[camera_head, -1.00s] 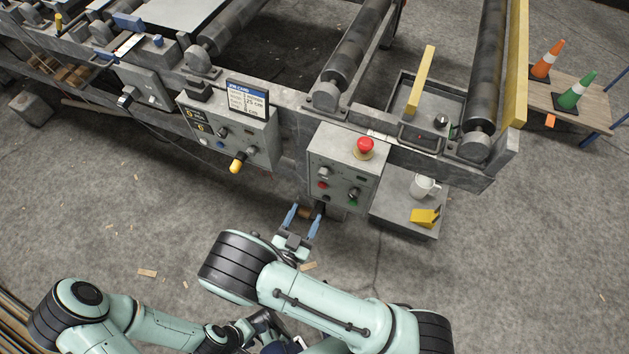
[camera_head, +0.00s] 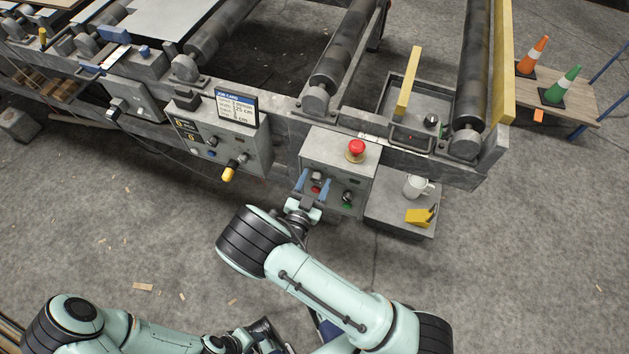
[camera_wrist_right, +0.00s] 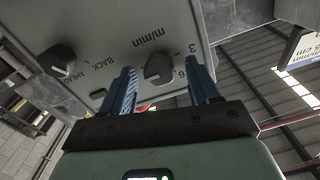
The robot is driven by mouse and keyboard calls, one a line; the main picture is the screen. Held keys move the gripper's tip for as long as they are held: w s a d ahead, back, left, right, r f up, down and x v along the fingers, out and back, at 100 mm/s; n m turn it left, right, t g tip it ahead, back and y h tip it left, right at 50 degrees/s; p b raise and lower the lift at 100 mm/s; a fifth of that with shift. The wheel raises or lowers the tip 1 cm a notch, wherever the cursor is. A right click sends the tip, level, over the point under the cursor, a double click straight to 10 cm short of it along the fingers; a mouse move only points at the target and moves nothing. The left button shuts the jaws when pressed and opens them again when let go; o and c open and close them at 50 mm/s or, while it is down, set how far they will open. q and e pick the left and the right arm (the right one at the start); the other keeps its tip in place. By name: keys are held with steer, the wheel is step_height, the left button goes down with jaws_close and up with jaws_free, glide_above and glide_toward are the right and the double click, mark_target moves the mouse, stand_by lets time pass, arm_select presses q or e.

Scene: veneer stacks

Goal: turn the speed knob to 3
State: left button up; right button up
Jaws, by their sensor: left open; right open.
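The speed knob (camera_wrist_right: 158,68) is a dark grey knob on a grey panel marked "m/min", with "3" and "6" printed beside it in the right wrist view. I cannot tell exactly where its pointer stands. My right gripper (camera_wrist_right: 163,88) is open, its blue fingers on either side of the knob in that view, with no clear contact. In the head view my right gripper (camera_head: 315,180) is in front of the control box (camera_head: 340,158), partly covering its face. My left gripper (camera_head: 265,333) is low in the head view, partly hidden by my arms.
A red emergency button (camera_head: 356,149) tops the box. A second panel with a yellow-tipped handle (camera_head: 228,173) is left. A shelf at right holds a mug (camera_head: 416,186) and yellow object (camera_head: 420,216).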

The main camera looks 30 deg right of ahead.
steer(key=shift+w+d, duration=0.15)
steer(key=shift+c, duration=0.2)
steer(key=c, duration=1)
